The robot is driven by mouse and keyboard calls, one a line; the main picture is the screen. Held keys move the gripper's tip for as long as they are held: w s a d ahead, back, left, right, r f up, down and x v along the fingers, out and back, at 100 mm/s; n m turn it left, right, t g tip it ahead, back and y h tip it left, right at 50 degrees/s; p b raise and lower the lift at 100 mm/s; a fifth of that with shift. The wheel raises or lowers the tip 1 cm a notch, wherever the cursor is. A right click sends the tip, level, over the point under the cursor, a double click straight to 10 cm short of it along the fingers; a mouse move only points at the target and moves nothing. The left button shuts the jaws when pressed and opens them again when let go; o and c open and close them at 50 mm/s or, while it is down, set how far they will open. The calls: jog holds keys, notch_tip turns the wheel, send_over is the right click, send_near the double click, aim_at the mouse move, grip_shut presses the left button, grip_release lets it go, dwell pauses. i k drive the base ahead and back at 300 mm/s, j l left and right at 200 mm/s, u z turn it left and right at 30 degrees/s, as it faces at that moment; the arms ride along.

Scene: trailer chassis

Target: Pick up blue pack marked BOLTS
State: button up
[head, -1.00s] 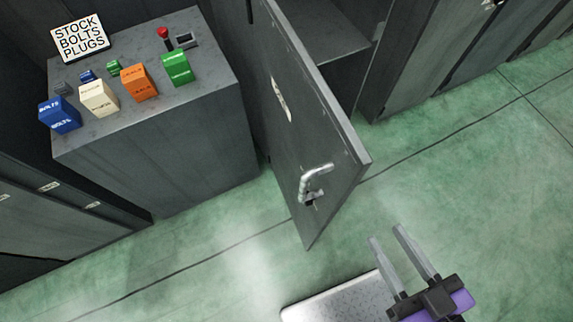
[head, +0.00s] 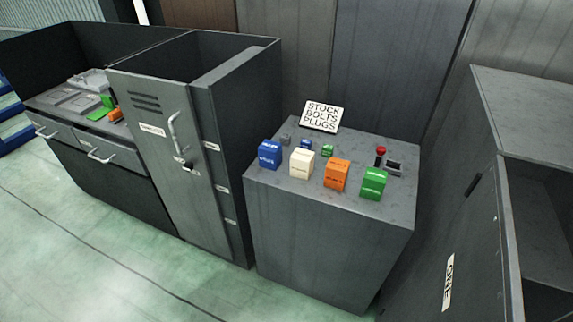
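The blue pack marked BOLTS (head: 269,154) stands upright at the front left of the grey cabinet's top (head: 263,183) in the head view. To its right, in a row, stand a cream pack (head: 302,163), an orange pack (head: 337,174) and a green pack (head: 374,183). A smaller blue block (head: 306,145) lies behind the row. A sign reading STOCK BOLTS PLUGS (head: 323,116) stands at the back. My gripper is outside the current view.
A red-knobbed lever (head: 380,154) sits at the cabinet top's right. A tall locker (head: 168,150) with a handle stands to the left, close beside it. An open door (head: 470,240) is at the right. Green floor (head: 90,240) is clear at lower left.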

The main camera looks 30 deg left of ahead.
aim_at(270, 152)
jog(key=i+j, duration=0.1)
jog(key=j, duration=0.3)
jog(key=i+j, duration=0.15)
jog(key=j, duration=0.25)
jog(key=i+j+u, duration=0.1)
jog(key=j, duration=0.3)
jog(key=i+j, duration=0.15)
jog(key=j, duration=0.25)
jog(key=i+j, duration=0.1)
jog(key=j, duration=0.3)
jog(key=i+j, duration=0.15)
jog(key=j, duration=0.25)
jog(key=i+j+u, duration=0.1)
jog(key=j, duration=0.25)
